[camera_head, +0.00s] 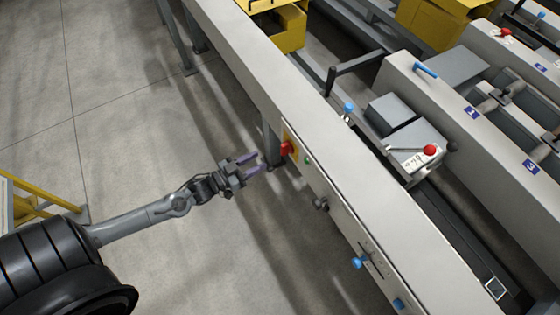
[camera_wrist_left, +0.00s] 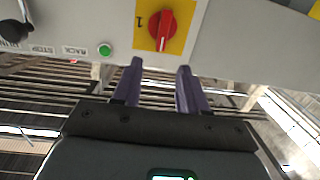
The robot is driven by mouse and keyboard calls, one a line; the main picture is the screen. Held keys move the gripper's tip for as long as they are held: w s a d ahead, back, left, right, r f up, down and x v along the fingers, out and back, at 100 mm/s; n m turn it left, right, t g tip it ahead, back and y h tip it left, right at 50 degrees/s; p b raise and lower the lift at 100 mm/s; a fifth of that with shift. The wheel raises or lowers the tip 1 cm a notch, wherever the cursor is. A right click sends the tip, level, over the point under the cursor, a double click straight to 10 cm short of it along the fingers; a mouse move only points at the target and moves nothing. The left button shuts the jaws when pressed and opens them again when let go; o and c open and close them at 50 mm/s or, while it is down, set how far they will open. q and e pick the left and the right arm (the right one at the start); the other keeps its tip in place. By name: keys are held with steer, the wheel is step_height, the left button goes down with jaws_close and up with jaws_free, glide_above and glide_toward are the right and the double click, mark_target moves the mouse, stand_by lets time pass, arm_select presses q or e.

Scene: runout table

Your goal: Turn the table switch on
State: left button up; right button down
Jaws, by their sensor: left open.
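The table switch (camera_head: 287,148) is a red rotary knob on a yellow plate on the side face of the grey runout table (camera_head: 325,185). In the left wrist view the red knob (camera_wrist_left: 162,25) stands nearly upright on its yellow plate (camera_wrist_left: 146,42), with a "1" mark to its left. My left gripper (camera_head: 251,163) is open and empty, its purple fingers (camera_wrist_left: 158,88) pointing at the panel. It is apart from the switch, a little left of it in the head view. My right gripper is not in view.
A green button (camera_wrist_left: 105,50) sits left of the switch in the wrist view, beside labels and a black knob (camera_wrist_left: 14,31). Blue handles (camera_head: 357,263) and a black knob (camera_head: 320,203) stick out along the table side. The floor (camera_head: 150,130) left of the table is clear.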

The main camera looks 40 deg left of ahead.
mark_target(281, 150)
arm_select(q)
steer(key=shift+m+t+h, duration=0.3)
steer(key=shift+h, duration=0.3)
steer(key=w+b, duration=0.1)
steer(key=w, duration=0.2)
steer(key=w+d+f+b, duration=0.1)
steer(key=w+b, duration=0.1)
steer(key=w+d+f+b, duration=0.1)
steer(key=w, duration=0.2)
steer(key=shift+w+f+b, duration=0.15)
steer(key=shift+w+b, duration=0.15)
steer(key=shift+w+d, duration=0.2)
steer(key=shift+w, duration=0.5)
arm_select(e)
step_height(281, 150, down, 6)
arm_select(q)
jaws_close()
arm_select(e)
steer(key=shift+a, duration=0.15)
